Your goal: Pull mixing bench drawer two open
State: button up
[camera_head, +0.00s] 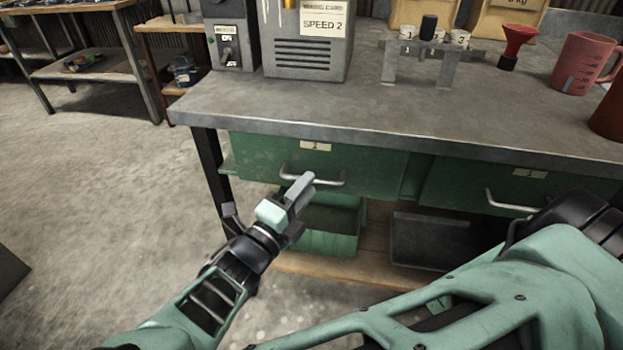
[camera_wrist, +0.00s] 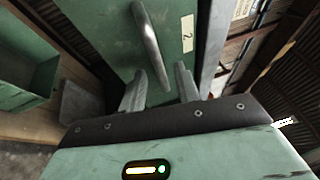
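The left green drawer (camera_head: 250,152) sits shut under the grey bench top and has a pale label and a curved metal handle (camera_head: 330,182). In the wrist view, the label (camera_wrist: 187,33) on this drawer front (camera_wrist: 105,25) appears to read 2. My gripper (camera_head: 302,190) is in front of the handle's left part and hides some of it. In the wrist view its two fingers (camera_wrist: 160,88) are apart, with one end of the handle (camera_wrist: 148,40) appearing between their tips. I cannot tell whether the fingers touch the handle. Nothing is gripped.
A second green drawer (camera_head: 465,185) with its own handle (camera_head: 512,201) is to the right, partly behind my arm. A green bin (camera_head: 330,243) and dark tray (camera_head: 425,242) are on the lower shelf. A bench leg (camera_head: 211,165) stands left; the floor there is clear.

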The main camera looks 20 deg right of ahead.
jog(key=shift+x, duration=1.6)
grip_shut()
jog(key=shift+s, duration=0.1)
